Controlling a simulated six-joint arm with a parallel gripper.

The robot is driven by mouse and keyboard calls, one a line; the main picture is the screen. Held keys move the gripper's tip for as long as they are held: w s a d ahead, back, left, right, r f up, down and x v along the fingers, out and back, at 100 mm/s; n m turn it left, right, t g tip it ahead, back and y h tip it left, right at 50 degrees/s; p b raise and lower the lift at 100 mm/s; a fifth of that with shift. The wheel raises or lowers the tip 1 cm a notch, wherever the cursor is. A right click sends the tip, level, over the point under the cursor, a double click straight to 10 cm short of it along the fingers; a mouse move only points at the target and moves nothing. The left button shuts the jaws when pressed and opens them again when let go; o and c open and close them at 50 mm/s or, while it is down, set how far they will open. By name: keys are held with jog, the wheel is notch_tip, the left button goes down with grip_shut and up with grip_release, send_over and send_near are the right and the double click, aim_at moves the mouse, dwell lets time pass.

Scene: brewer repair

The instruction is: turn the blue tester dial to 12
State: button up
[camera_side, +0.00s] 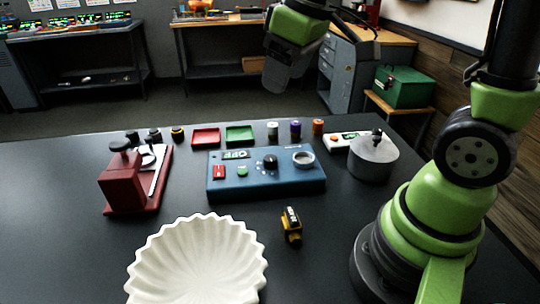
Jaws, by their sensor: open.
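The blue tester (265,174) stands in the middle of the dark table. On its top is a black dial (270,161) with pale marks around it, too small to read. A small display (236,154) on the tester shows green letters that look like OFF. A red switch (218,172), a green button (242,171) and a round metal ring (304,159) are also on it. My gripper (276,85) is above and behind the tester, apart from it, and holds nothing that I can see. Its fingertips are hard to make out.
A white fluted bowl (200,262) and a yellow-black part (291,225) are in front. A red device (125,185) stands left, a grey cylinder (372,158) right. Red (206,138) and green (239,135) trays and small cylinders (295,128) line the back.

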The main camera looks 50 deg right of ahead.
aim_at(270, 158)
jog(key=w+d+f+n+g, duration=0.1)
jog(key=w+f, duration=0.1)
jog(key=f, duration=0.5)
jog(key=w+d+f+n+g, duration=0.1)
jog(key=w+d+f+n, duration=0.1)
jog(key=f, duration=0.6)
jog(key=w+d+f+n+g, duration=0.1)
jog(key=w+d+f+n, duration=0.1)
jog(key=f, duration=0.5)
jog(key=shift+w+d+f+h, duration=0.15)
jog(key=shift+w+f+h, duration=0.15)
jog(key=shift+w+h, duration=0.15)
jog(key=c, duration=0.9)
